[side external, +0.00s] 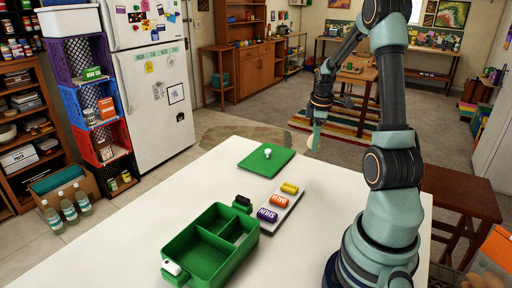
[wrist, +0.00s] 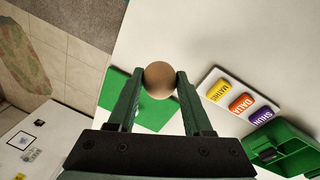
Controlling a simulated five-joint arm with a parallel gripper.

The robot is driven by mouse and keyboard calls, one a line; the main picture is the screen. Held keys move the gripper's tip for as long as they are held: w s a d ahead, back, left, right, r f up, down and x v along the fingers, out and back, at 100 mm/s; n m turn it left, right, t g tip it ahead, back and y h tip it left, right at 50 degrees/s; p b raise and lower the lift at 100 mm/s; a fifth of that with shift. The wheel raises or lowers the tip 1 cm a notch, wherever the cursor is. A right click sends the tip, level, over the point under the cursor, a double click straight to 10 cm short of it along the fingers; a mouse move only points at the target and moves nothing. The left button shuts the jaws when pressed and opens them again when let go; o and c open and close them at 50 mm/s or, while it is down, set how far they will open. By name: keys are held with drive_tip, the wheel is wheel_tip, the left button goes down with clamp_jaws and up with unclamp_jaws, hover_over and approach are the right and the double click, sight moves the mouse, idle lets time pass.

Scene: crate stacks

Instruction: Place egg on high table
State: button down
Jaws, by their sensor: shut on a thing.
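A brown egg (wrist: 159,79) sits between the two fingertips of my gripper (wrist: 159,82) in the wrist view. The fingers are shut on it, one at each side. In the side external view my gripper (side external: 315,133) points down above the far right edge of the white table (side external: 150,225), with the small pale egg (side external: 314,144) at its tip. A brown wooden table (side external: 462,190) stands at the right, beyond my arm. Another wooden table (side external: 366,74) stands further back on a striped rug. I cannot tell which one is the high table.
A green board (side external: 252,163) with a small white round thing (side external: 267,152) lies on the white table. Near it are a tray (side external: 290,207) of three labelled blocks and a green divided box (side external: 215,245). Stacked crates (side external: 85,60) stand by the fridge (side external: 150,95) at the left.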

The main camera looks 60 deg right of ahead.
sight(310, 174)
wheel_tip(310, 174, down, 10)
drive_tip(key=shift+f, duration=0.25)
idle(0.4)
drive_tip(key=shift+c, duration=1.6)
unclamp_jaws()
drive_tip(key=shift+f, duration=0.1)
drive_tip(key=r, duration=0.4)
drive_tip(key=a+r, duration=0.1)
drive_tip(key=r, duration=0.3)
drive_tip(key=s+r, duration=0.1)
drive_tip(key=r, duration=0.2)
drive_tip(key=shift+a+r, duration=0.15)
drive_tip(key=shift+r, duration=0.25)
drive_tip(key=w+a+r+t, duration=0.1)
drive_tip(key=w+a+r, duration=0.45)
drive_tip(key=a, duration=0.35)
drive_tip(key=s+a+r+m+t, duration=0.1)
drive_tip(key=a+r+m, duration=0.1)
drive_tip(key=a, duration=1)
drive_tip(key=s+a+r+m+t+y, duration=0.1)
drive_tip(key=a+r, duration=0.4)
drive_tip(key=a, duration=0.7)
drive_tip(key=shift+m+t, duration=0.7)
drive_tip(key=shift+t, duration=0.1)
